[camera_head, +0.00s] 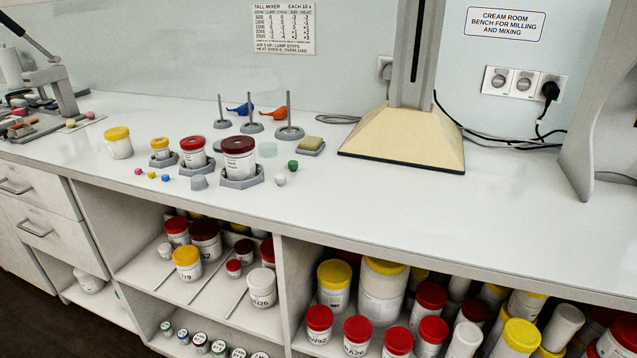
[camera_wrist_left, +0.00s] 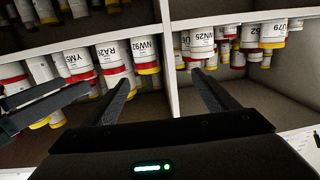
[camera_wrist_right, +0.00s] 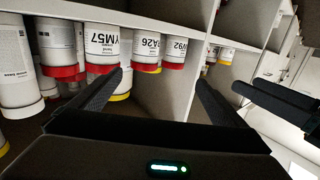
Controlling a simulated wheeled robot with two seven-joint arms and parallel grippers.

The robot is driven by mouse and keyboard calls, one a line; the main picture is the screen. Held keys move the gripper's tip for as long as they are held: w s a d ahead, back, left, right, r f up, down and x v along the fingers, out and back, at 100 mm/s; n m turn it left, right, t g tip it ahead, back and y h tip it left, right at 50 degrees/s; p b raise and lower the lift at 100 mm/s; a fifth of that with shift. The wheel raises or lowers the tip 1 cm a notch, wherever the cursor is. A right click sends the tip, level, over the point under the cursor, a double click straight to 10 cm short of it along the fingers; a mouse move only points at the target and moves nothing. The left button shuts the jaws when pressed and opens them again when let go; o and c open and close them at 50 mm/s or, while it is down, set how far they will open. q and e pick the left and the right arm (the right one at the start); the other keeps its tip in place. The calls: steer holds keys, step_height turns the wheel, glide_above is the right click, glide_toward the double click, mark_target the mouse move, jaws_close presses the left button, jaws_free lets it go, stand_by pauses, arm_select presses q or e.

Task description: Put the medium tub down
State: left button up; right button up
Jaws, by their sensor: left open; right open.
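Three tubs stand upright in grey hexagonal holders on the bench in the head view. The middle-sized one, a white tub with a red lid (camera_head: 195,152), sits between a smaller yellow-lidded tub (camera_head: 160,149) and a larger dark-red-lidded tub (camera_head: 239,158). No gripper touches them, and neither gripper shows in the head view. My left gripper (camera_wrist_left: 160,82) is open and empty in its wrist view, facing the shelves under the bench. My right gripper (camera_wrist_right: 160,80) is open and empty in its wrist view, also facing those shelves.
Small coloured pieces lie before the holders. Grey stands with rods (camera_head: 289,125) are behind them. A yellow-lidded tub (camera_head: 117,142) stands to the left, a cream mixer base (camera_head: 400,140) to the right. Shelves below hold many tubs. The right bench top (camera_head: 500,205) is clear.

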arm_select(q)
steer(key=s+a+f+g+y+p, duration=0.1)
steer(key=s+a+f+g+p, duration=0.1)
steer(key=s+f, duration=0.4)
steer(key=s+a+f+g+y+p, duration=0.1)
steer(key=s+a+f+g+p, duration=0.2)
steer(key=s+f+g+p, duration=0.2)
steer(key=s+a+f+n+g+y+p, duration=0.1)
steer(key=s+a+f+g+p, duration=0.2)
steer(key=s+f, duration=0.5)
step_height(320, 180, down, 2)
steer(key=shift+s+g+y+p, duration=0.2)
steer(key=shift+g+y+p, duration=0.2)
steer(key=shift+g+p, duration=0.35)
arm_select(e)
steer(key=s+d+f+g+h, duration=0.1)
steer(key=s+d+f+g, duration=0.1)
steer(key=s+f, duration=0.4)
steer(key=s+d+f+g+h, duration=0.1)
steer(key=s+d+f+g, duration=0.2)
steer(key=s+f+g, duration=0.2)
steer(key=s+d+f+m+g+h, duration=0.1)
steer(key=s+d+f+g, duration=0.2)
steer(key=s+f, duration=0.5)
step_height(320, 180, down, 2)
steer(key=shift+s+g+h, duration=0.15)
steer(key=shift+g+h, duration=0.25)
steer(key=shift+g, duration=0.2)
